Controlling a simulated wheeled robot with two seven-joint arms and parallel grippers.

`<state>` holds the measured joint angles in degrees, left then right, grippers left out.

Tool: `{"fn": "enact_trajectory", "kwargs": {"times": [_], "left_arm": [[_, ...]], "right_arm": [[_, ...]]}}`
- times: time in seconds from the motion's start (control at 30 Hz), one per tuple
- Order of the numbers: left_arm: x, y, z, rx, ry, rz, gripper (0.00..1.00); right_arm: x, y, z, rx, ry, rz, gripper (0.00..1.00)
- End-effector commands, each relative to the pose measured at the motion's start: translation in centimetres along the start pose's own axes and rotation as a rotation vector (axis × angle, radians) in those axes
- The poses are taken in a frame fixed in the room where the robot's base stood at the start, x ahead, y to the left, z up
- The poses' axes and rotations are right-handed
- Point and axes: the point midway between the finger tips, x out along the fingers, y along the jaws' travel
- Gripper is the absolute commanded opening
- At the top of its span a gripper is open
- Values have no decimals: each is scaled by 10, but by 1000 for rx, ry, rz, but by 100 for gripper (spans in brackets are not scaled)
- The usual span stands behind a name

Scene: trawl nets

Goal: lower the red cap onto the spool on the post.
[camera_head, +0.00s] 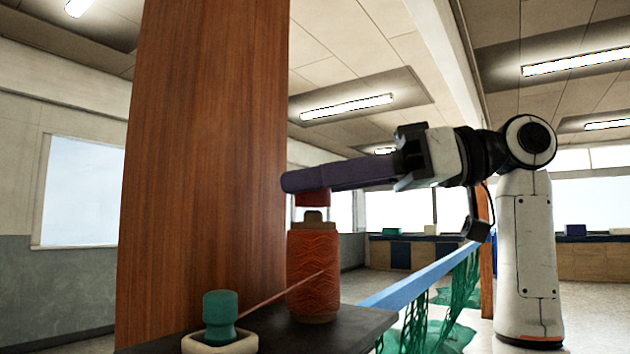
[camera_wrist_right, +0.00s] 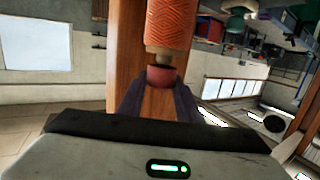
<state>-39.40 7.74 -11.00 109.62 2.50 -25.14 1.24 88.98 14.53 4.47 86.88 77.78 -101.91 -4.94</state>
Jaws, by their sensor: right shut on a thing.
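The red cap (camera_head: 312,199) is held between the purple fingers of my right gripper (camera_head: 298,181), its lower part showing beneath them. It also shows between the fingertips in the wrist view (camera_wrist_right: 160,77). The orange-red wound spool (camera_head: 313,262) stands upright on a dark ledge, with a tan top piece (camera_head: 312,215) above the windings. The spool also shows in the wrist view (camera_wrist_right: 172,22). The cap is just above the tan top, roughly in line with it; I cannot tell whether they touch. My left gripper is not in view.
The dark ledge (camera_head: 345,328) also holds a green knobbed piece (camera_head: 220,318) in a pale dish (camera_head: 240,345). A red strand runs from the spool to the lower left. A wide wooden pillar (camera_head: 205,150) stands close behind. Green netting (camera_head: 425,325) hangs from a blue rail.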

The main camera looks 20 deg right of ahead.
Motion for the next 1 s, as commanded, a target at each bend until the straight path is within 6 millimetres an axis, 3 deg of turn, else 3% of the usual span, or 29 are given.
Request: {"fn": "enact_trajectory", "kwargs": {"times": [0.67,0.7,0.8,1.0], "left_arm": [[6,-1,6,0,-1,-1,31],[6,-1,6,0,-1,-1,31],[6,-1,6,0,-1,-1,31],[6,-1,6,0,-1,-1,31]], "right_arm": [[2,0,11,0,0,0,10],[2,0,11,0,0,0,35],[2,0,11,0,0,0,52],[2,0,11,0,0,0,53]]}}
